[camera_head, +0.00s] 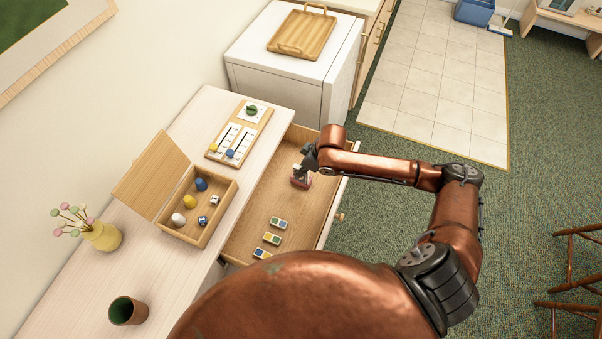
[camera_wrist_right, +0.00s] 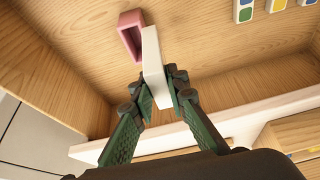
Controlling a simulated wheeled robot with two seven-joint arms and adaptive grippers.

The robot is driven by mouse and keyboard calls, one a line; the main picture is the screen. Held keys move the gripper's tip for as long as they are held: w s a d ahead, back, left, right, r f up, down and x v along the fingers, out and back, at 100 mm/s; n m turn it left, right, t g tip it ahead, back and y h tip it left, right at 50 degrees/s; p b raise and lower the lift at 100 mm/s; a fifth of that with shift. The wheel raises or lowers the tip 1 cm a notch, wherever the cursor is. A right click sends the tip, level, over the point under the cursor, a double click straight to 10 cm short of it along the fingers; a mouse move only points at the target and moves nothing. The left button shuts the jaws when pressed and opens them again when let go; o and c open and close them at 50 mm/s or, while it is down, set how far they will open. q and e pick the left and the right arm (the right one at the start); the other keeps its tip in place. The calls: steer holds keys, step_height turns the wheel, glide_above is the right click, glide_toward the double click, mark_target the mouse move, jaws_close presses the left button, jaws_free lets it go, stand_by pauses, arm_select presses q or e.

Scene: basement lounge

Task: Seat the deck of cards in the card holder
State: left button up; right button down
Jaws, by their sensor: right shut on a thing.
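The card holder (camera_head: 300,182) is a small pink open box in the open drawer, towards its far end. In the right wrist view the holder (camera_wrist_right: 131,36) shows its open, hollow top. My right gripper (camera_head: 305,168) is over the drawer, at the holder. In the right wrist view my right gripper (camera_wrist_right: 160,90) is shut on the white deck of cards (camera_wrist_right: 153,58). The deck's far end overlaps the holder's right side; I cannot tell whether they touch. In the head view the gripper mostly hides the deck. My left gripper is not in view.
The drawer (camera_head: 255,205) also holds several coloured domino-like blocks (camera_head: 272,238). Its front and side walls stand around the gripper. On the counter are an open wooden box (camera_head: 178,233) with small items, a scoring board (camera_head: 228,150), a yellow vase (camera_head: 102,236) and a cup (camera_head: 127,311).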

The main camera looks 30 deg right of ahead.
steer(key=shift+w+d+f+b, duration=0.3)
steer(key=shift+w+f, duration=0.2)
steer(key=shift+f, duration=0.9)
steer(key=shift+w+d+f+b, duration=0.35)
steer(key=shift+w+f, duration=0.1)
steer(key=shift+f, duration=0.95)
steer(key=shift+w+d+f+b, duration=0.3)
steer(key=shift+w+f, duration=0.2)
steer(key=shift+f, duration=0.9)
steer(key=shift+w, duration=0.1)
steer(key=shift+a+r, duration=0.1)
steer(key=shift+r, duration=0.05)
steer(key=c, duration=1.9)
jaws_free()
steer(key=shift+r, duration=0.1)
steer(key=shift+r, duration=0.15)
steer(key=p+v, duration=0.2)
steer(key=v, duration=0.9)
steer(key=shift+r+p, duration=0.35)
steer(key=shift+r, duration=0.05)
